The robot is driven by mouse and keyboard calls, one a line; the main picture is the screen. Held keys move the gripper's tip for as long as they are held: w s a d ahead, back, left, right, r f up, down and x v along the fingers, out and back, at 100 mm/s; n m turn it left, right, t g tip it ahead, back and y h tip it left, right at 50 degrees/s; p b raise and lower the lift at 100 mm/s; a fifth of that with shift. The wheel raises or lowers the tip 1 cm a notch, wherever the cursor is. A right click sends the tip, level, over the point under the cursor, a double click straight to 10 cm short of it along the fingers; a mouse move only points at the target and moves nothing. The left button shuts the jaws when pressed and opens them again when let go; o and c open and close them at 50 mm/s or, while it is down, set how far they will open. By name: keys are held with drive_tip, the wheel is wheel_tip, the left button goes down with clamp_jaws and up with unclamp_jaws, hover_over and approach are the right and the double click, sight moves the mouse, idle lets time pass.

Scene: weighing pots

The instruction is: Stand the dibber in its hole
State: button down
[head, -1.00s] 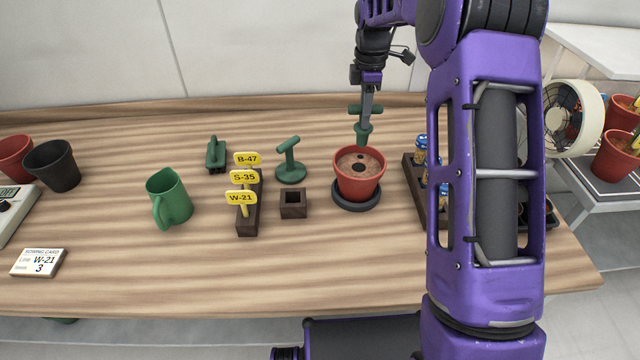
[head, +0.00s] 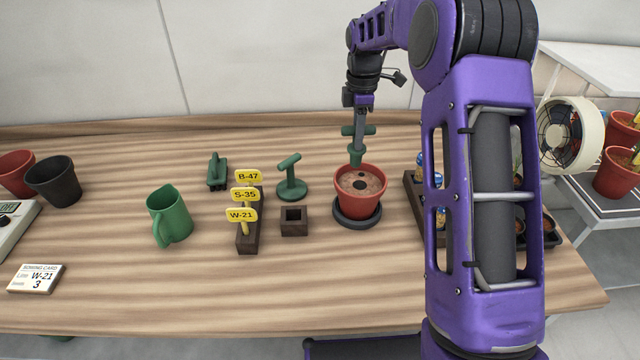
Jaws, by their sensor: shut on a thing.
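My gripper (head: 359,126) is shut on the green dibber (head: 356,156) by its crossbar handle and holds it upright, point down, over the back rim of a terracotta pot. The dibber's lower tip is hard to make out against the pot. The terracotta pot (head: 361,208) is filled with brown soil that shows a dark hole, and it stands on a dark saucer (head: 357,222). A small dark wooden block (head: 294,228) with a square hole in its top stands empty to the left of the pot.
A green tamper (head: 291,190) stands behind the block. A rack with yellow labels (head: 247,235), a green jug (head: 170,216) and a green brush-like tool (head: 217,172) are left. A dark tray with jars (head: 414,205) is right of the pot. Bare table lies in front.

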drive_tip(key=s+a+f+n+b, duration=0.1)
drive_tip(key=s+a+f+b, duration=0.15)
drive_tip(key=a, duration=0.55)
drive_tip(key=s+a+f+n+b, duration=0.15)
drive_tip(key=a+f, duration=0.25)
drive_tip(key=a, duration=0.4)
drive_tip(key=f+b, duration=0.2)
drive_tip(key=f, duration=0.1)
drive_tip(key=f+b, duration=0.1)
drive_tip(key=f, duration=0.1)
drive_tip(key=shift+s+a, duration=0.15)
drive_tip(key=shift+s, duration=0.25)
drive_tip(key=shift+r, duration=0.1)
drive_tip(key=shift+f, duration=0.4)
drive_tip(key=shift+f+b, duration=1.2)
drive_tip(key=shift+f, duration=1)
unclamp_jaws()
